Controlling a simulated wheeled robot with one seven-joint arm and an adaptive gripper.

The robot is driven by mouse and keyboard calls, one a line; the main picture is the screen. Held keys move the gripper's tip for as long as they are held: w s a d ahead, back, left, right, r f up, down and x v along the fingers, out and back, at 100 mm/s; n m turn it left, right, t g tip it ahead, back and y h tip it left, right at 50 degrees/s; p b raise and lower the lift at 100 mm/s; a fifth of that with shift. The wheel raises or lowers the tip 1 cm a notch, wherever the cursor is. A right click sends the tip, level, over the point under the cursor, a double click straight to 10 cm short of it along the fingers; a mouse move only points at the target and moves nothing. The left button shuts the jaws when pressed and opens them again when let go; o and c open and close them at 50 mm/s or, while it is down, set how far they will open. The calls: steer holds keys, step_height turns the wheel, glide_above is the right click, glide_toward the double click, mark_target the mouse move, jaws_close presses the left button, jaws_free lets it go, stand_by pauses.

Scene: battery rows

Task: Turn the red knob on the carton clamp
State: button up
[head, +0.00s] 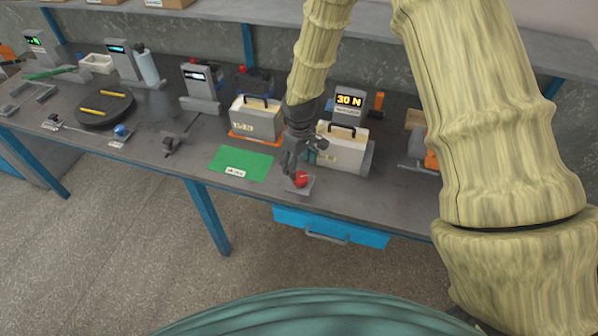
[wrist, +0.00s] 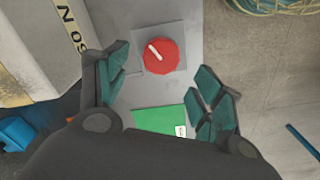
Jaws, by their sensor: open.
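The red knob (head: 301,179) sits on a small grey plate (head: 306,187) at the front edge of the bench. In the wrist view the red knob (wrist: 161,55) is round with a white mark across its top, on a square grey plate (wrist: 143,79). My gripper (head: 293,172) is just above and beside the knob. In the wrist view my gripper (wrist: 165,90) is open, with teal finger pads on either side and the knob between and beyond them; I see no contact. A white carton (head: 343,151) with a dark handle stands behind the knob, below a display reading 30 N (head: 349,100).
A green mat (head: 241,163) lies left of the knob. Another grey carton (head: 256,120) stands on an orange base behind the mat. A blue drawer (head: 330,226) hangs under the bench front. A black round turntable (head: 104,110) is farther left.

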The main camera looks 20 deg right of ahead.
mark_target(301, 175)
steer(key=shift+f+p, duration=0.7)
steer(key=shift+f, duration=1.85)
steer(key=c, duration=1)
steer(key=shift+m, duration=0.3)
steer(key=m+b, duration=0.2)
steer(key=m, duration=0.2)
steer(key=shift+d+f+m, duration=0.1)
steer(key=shift+m, duration=0.2)
steer(key=m, duration=0.5)
steer(key=shift+d+b, duration=0.1)
steer(key=shift+b, duration=0.3)
steer(key=shift+m, duration=0.4)
